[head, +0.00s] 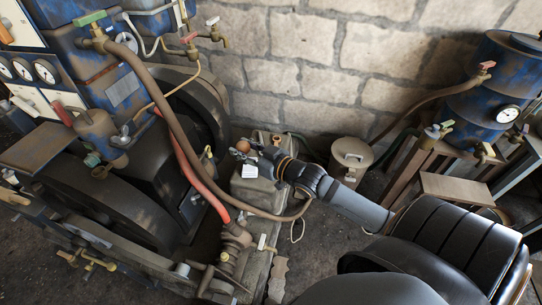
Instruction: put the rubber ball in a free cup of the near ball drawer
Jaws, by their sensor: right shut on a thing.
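My right arm reaches in from the lower right, and its right gripper (244,153) is small and dark, over a grey box-like block beside the engine. It is shut on a small brown ball (243,145), which shows at its tip and looks like the rubber ball. The fingers are too small to make out exactly. I cannot make out the ball drawer or its cups in this view. My left gripper is not in view.
The grey block (250,196) lies under my right gripper. A brown hose (172,112) and a red hose (184,160) run close on its left. A lidded can (351,157) stands to the right, and a blue tank (488,85) at the far right. Bare floor shows at the lower middle.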

